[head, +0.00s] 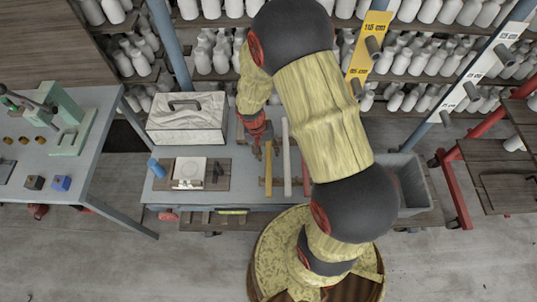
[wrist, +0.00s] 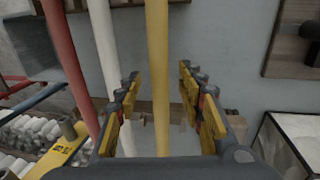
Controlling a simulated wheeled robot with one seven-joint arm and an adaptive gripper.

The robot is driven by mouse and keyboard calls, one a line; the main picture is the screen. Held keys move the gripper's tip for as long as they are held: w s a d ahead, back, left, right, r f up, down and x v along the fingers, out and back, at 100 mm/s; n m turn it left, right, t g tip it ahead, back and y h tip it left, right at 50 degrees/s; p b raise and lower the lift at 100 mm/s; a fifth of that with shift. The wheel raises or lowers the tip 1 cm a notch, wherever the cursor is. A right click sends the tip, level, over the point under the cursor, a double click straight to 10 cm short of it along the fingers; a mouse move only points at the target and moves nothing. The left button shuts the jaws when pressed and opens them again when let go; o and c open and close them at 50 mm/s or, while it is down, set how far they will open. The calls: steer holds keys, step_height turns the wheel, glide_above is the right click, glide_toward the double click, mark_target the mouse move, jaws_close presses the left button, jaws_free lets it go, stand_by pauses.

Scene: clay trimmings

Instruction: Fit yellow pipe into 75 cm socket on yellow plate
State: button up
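The yellow pipe (head: 268,180) lies on the grey workbench, left of a white pipe and a red pipe. In the wrist view the yellow pipe (wrist: 158,60) runs lengthwise between the fingers of my gripper (wrist: 162,100), with a gap on both sides. My gripper (head: 257,148) is open, at the far end of the pipe in the head view. The yellow plate (head: 378,22) stands against the shelves with dark sockets and printed height labels. A 75 cm label cannot be made out; my arm hides the plate's lower part. The plate's end also shows in the wrist view (wrist: 45,168).
The white pipe (head: 287,155) lies close beside the yellow one, with the red pipe (head: 305,180) beyond. A marbled toolbox (head: 187,120) and a board (head: 215,178) are to the left on the workbench. A grey bin (head: 413,190) and a white plate (head: 492,65) are to the right.

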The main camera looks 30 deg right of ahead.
steer(key=shift+c, duration=1.2)
jaws_close()
